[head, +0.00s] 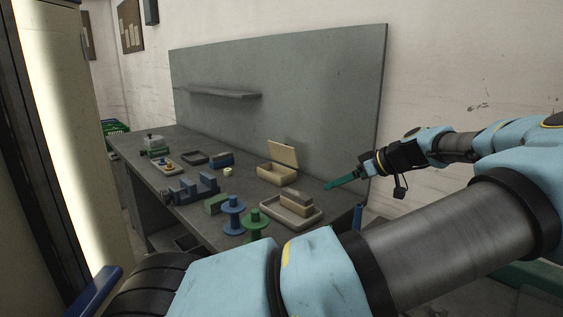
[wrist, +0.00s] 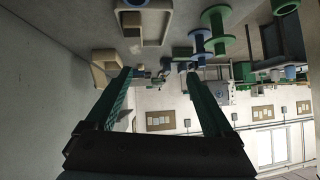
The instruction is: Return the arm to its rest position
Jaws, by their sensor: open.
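My gripper (head: 347,181) is at the right in the head view, raised beside the right end of the workbench. Its green fingers point left, toward the bench. In the wrist view my gripper (wrist: 160,90) shows two green fingers spread apart with nothing between them. It is open and empty. My blue arm reaches across the right side of the head view. In the wrist view the bench objects appear upside down along the top, beyond the fingers.
The dark workbench (head: 193,212) holds an open cream box (head: 277,174), a tray with a block (head: 291,210), a blue spool (head: 234,214), a green spool (head: 255,224) and several other pieces. A grey back panel (head: 300,95) with a shelf (head: 218,93) stands behind.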

